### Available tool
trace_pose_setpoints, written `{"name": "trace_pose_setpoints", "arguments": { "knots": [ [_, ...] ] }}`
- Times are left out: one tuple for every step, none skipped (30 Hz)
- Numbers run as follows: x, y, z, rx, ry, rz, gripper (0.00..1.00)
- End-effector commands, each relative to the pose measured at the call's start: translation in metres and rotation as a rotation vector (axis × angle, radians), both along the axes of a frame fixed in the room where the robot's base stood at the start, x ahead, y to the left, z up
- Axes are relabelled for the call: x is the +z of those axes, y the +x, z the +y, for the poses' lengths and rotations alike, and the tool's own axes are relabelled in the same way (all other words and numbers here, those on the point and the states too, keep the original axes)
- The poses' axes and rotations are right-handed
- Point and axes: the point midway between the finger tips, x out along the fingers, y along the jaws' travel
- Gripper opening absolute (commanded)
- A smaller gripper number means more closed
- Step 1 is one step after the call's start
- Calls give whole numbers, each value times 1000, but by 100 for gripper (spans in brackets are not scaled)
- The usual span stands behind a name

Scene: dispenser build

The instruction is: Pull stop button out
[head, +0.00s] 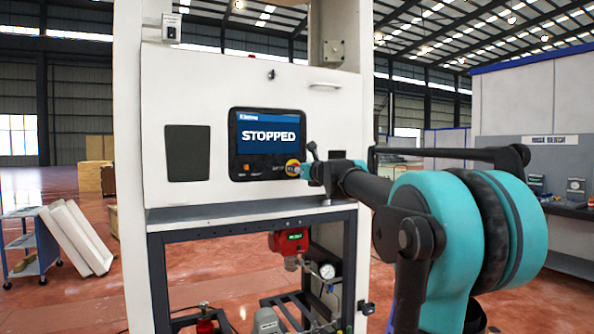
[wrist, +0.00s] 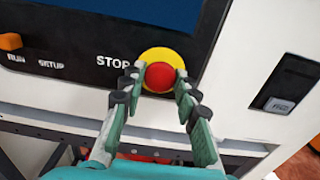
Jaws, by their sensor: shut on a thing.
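The stop button (wrist: 160,77) is a red knob on a yellow ring, at the lower right corner of the dark control panel in the wrist view. In the head view its yellow ring (head: 292,168) shows at the panel's lower right, partly covered by my gripper (head: 305,170). In the wrist view my gripper (wrist: 160,88) has one finger on each side of the red knob, shut on it. The panel screen (head: 268,134) reads STOPPED. How far the knob stands out from the ring cannot be told.
An orange selector switch (wrist: 10,41) marked RUN and SETUP is left of the button. A dark rectangular fitting (wrist: 287,84) is on the white face to the right. A ledge (head: 250,207) runs below the panel, above an open frame with a red gauge unit (head: 289,241).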

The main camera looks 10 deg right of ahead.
Motion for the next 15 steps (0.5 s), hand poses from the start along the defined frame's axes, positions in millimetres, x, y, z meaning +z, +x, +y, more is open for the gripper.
{"name": "trace_pose_setpoints", "arguments": {
  "knots": [
    [0, -3, -1, -1, 0, 0, 0],
    [0, -6, -2, -1, 0, 0, 0],
    [0, -9, -3, 0, 0, 0, 0],
    [0, -10, -3, 0, 0, 0, 0],
    [0, -10, -3, 0, 0, 0, 0],
    [0, -10, -3, 0, 0, 0, 0],
    [0, -10, -3, 0, -1, 0, 0],
    [0, -10, -3, 0, -1, 0, 0],
    [0, -10, -3, 0, -1, 0, 0],
    [0, -10, -3, 0, -1, 0, 0],
    [0, -10, -3, 0, -1, 0, 0],
    [0, -10, -3, 0, -1, 0, 35],
    [0, -10, -3, 0, -1, 0, 39],
    [0, -10, -3, 0, -1, 0, 43],
    [0, -10, -3, 0, -1, 0, 48]
  ]
}}
